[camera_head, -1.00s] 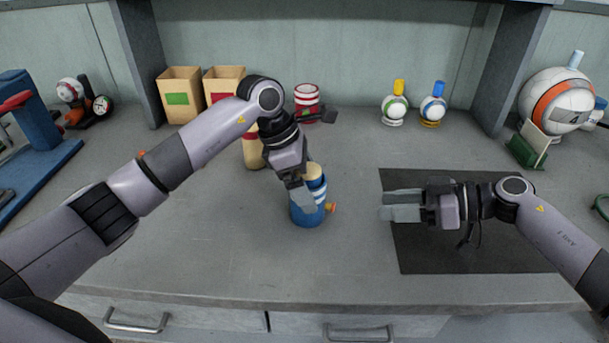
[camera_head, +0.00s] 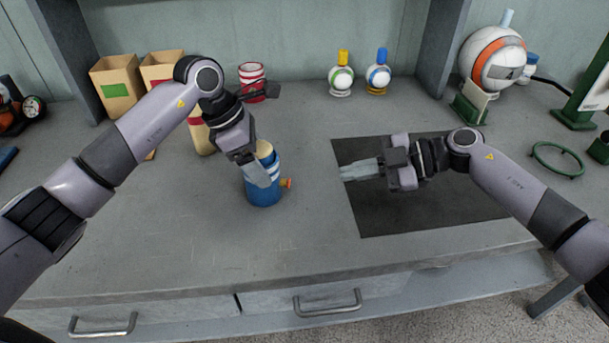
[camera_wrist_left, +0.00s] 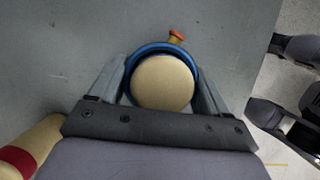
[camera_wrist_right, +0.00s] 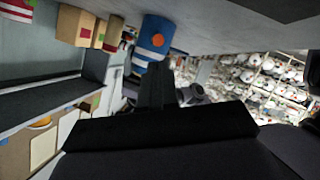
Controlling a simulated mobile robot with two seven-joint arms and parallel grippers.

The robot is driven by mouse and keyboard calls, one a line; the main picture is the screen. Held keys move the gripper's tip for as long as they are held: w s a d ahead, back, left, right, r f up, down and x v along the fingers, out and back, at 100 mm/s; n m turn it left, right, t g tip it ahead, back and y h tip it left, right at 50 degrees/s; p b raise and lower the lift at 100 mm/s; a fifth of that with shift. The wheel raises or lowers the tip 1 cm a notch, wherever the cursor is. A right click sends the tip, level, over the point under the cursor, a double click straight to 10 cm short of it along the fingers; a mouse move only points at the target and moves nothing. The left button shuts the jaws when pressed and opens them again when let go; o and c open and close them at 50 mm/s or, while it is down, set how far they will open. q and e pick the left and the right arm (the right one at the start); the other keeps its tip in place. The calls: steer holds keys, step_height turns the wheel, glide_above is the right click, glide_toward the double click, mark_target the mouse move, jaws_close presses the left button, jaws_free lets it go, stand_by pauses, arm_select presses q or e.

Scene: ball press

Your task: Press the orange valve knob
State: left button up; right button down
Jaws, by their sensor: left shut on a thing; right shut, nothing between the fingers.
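A blue canister (camera_head: 264,193) with white stripes and a cream top stands upright on the grey counter, left of the dark mat. Its small orange valve knob (camera_head: 286,183) sticks out from its right side. The knob also shows in the left wrist view (camera_wrist_left: 176,36) and faces the camera in the right wrist view (camera_wrist_right: 157,40). My left gripper (camera_head: 262,170) is shut on the canister, one finger on each side. My right gripper (camera_head: 343,172) is shut and empty over the mat's left edge. Its fingers point left toward the knob, with a gap between.
The dark mat (camera_head: 430,215) lies under my right gripper. Two round-bodied bottles (camera_head: 341,76) stand farther back. The counter in front of the canister is clear.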

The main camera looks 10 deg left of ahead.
steer(key=n, duration=0.3)
steer(key=shift+d+r+n, duration=0.15)
steer(key=shift+d+n, duration=0.1)
steer(key=shift+n, duration=0.05)
steer(key=n, duration=0.5)
steer(key=shift+s+d+r, duration=0.1)
steer(key=shift+d+r, duration=0.1)
steer(key=shift+d, duration=0.1)
steer(key=n, duration=0.7)
steer(key=d+r+n+h, duration=0.1)
steer(key=n, duration=0.5)
steer(key=d+n, duration=0.1)
steer(key=n, duration=0.6)
steer(key=shift+s+d+r+n+h, duration=0.15)
steer(key=shift+d+r+n+h, duration=0.1)
steer(key=shift+r+n+h, duration=0.1)
glide_toward(285, 182)
steer(key=a+f, duration=0.3)
steer(key=shift+f, duration=0.25)
steer(key=shift+a, duration=0.8)
